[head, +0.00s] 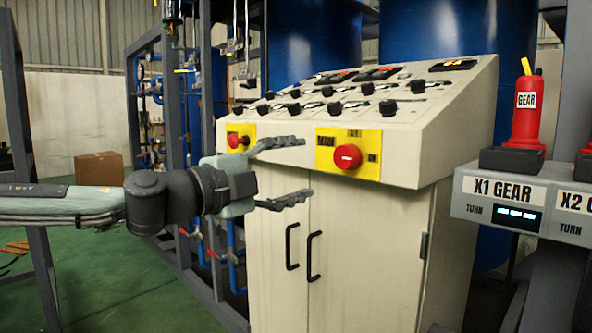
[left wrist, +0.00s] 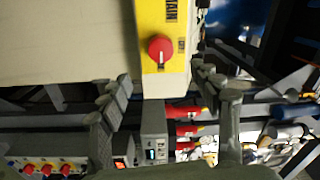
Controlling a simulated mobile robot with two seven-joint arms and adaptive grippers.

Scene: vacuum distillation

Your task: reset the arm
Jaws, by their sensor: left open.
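My left gripper (head: 290,172) reaches in from the left in the head view, held level in front of the cream control cabinet (head: 365,240). Its two fingers are spread apart with nothing between them. They point right, toward the red main knob (head: 347,157) on its yellow plate, and are apart from it. In the left wrist view the open fingers of the left gripper (left wrist: 170,95) show on both sides, with the red knob (left wrist: 160,49) beyond them near the top middle. My right gripper is in neither view.
A smaller red button (head: 235,140) sits on a yellow plate behind the gripper. Black knobs (head: 336,108) cover the sloped panel. At the right stands a grey X1 GEAR box (head: 505,187) with a red handle (head: 527,115). A cardboard box (head: 99,169) lies back left; green floor is open there.

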